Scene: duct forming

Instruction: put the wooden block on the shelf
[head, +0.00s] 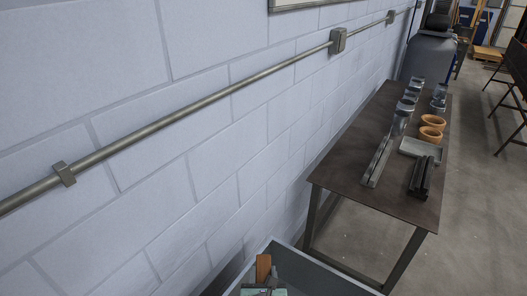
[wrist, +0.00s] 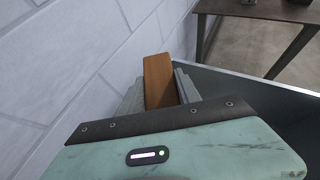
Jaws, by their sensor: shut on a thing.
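The wooden block (wrist: 159,82) is an orange-brown bar in the wrist view, standing out between the two grey fingers of my gripper (wrist: 160,92). The fingers are shut on it. In the head view the block (head: 263,267) shows at the bottom middle, with my gripper (head: 264,284) just below it, partly cut off by the frame edge. The block is over or inside a grey-walled bin, close to the wall; I cannot tell its height above the bin floor. I cannot make out a shelf for certain in either view.
The grey bin's rim (head: 330,272) runs beside the gripper. A dark metal table (head: 345,170) stands beyond it, holding orange rings (head: 432,127), a grey tray (head: 420,149), dark bars (head: 421,177) and metal fittings. A block wall (head: 150,130) with a conduit lies left.

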